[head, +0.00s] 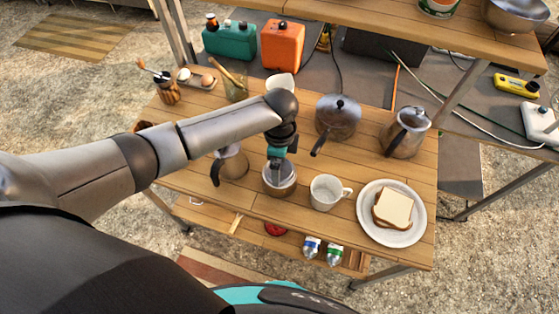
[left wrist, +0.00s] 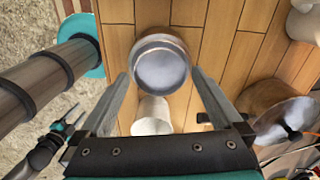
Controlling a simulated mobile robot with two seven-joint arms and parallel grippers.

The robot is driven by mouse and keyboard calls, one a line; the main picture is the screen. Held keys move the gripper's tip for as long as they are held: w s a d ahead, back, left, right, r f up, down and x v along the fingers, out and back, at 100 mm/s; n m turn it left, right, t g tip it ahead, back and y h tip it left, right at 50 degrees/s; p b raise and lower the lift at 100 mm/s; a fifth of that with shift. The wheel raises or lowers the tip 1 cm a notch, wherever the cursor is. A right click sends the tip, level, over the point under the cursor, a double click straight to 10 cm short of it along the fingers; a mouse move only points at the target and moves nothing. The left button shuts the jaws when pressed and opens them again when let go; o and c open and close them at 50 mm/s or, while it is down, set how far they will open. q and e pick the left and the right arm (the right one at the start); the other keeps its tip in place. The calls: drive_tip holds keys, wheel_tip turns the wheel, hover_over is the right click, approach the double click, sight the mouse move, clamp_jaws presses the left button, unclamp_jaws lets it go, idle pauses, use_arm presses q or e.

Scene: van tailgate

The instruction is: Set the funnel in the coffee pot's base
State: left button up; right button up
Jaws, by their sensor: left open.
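A round metal vessel, seemingly the coffee pot's base (head: 282,187), stands upright at the table's front middle; the left wrist view shows its wide rim and smooth grey inside (left wrist: 160,66). I cannot tell whether that inside is the funnel seated in it; no separate funnel is clear. A metal jug with a dark handle, likely the pot's upper part (head: 233,164), stands to its left. My left gripper (head: 277,172) is open just above the vessel, fingers (left wrist: 162,76) on either side of its rim, grasp not visible. My right gripper (left wrist: 74,116) shows small in the left wrist view.
A white mug (head: 325,193) is close on the vessel's right, then a plate (head: 365,228) with bread. The table's front edge runs close by.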

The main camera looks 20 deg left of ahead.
use_arm(q)
drive_tip(key=shift+r, duration=0.1)
wheel_tip(320, 180, up, 15)
drive_tip(key=p, duration=0.2)
idle(0.7)
